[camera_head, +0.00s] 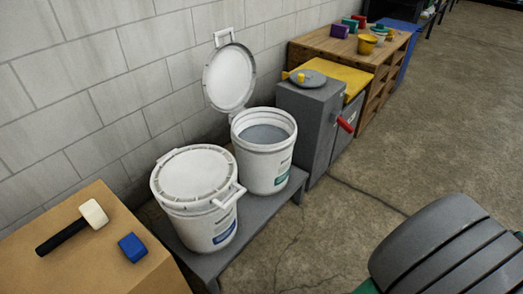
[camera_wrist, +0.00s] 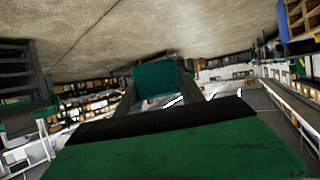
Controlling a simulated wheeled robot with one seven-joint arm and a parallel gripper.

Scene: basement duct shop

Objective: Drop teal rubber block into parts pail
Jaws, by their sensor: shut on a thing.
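In the wrist view, my gripper (camera_wrist: 158,92) is shut on a teal block (camera_wrist: 157,80), which sits between the two dark fingers. The gripper and the held block do not show in the head view. Two white pails stand on a low grey platform in the head view. The farther pail (camera_head: 263,170) is open, its round lid (camera_head: 229,77) tilted up behind it against the wall, and a grey surface shows inside. The nearer pail (camera_head: 202,222) has its lid on and a blue label. I cannot read either label.
A cardboard-coloured box (camera_head: 95,255) at lower left bears a mallet (camera_head: 92,213) and a blue block (camera_head: 132,247). A grey cabinet (camera_head: 312,120) with a red handle stands beyond the pails. A wooden bench (camera_head: 335,45) behind holds several small things.

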